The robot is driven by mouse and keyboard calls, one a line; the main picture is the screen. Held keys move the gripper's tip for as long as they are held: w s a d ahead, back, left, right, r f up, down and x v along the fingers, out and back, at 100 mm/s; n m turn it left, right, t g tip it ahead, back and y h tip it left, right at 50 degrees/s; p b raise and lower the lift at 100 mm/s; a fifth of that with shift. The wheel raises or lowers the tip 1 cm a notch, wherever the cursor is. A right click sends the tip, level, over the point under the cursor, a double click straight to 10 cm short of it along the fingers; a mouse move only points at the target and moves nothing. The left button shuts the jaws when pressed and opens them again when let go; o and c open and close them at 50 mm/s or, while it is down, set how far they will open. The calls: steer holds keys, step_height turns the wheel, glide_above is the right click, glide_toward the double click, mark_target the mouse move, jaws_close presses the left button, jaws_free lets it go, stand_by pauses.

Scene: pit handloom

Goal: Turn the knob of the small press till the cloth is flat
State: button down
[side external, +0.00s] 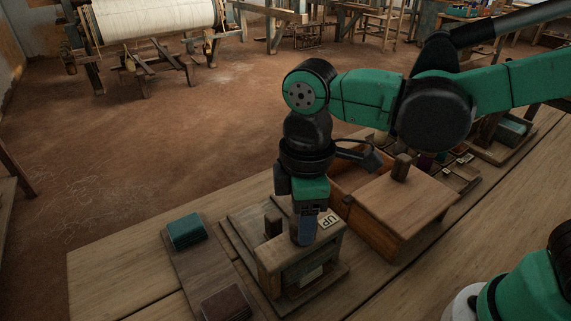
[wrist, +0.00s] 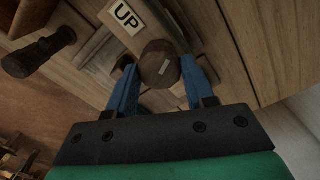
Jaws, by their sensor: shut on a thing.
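The small wooden press (side external: 270,262) stands on the bench, with an "UP" label (side external: 328,221) on its top. Its round, dark wooden knob (wrist: 158,62) carries a pale mark and sits between my blue fingers in the wrist view. My gripper (side external: 305,234) points down over the press top and is shut on the knob, one finger on each side. In the side view the fingers mostly hide the knob. A pale patch, perhaps the cloth (side external: 312,276), shows inside the press opening; whether it is flat I cannot tell.
A dark wooden peg (side external: 273,226) stands close to my gripper's left. A board left of the press holds a folded teal cloth (side external: 187,231) and a brown one (side external: 227,303). A wooden box with a knobbed lid (side external: 410,212) stands close on the right.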

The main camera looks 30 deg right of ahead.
steer(key=shift+m, duration=0.3)
steer(key=m, duration=0.4)
steer(key=shift+m, duration=0.4)
steer(key=m, duration=0.5)
steer(key=shift+m, duration=0.3)
steer(key=shift+c, duration=1.6)
jaws_free()
steer(key=shift+r, duration=2.85)
steer(key=shift+d, duration=0.1)
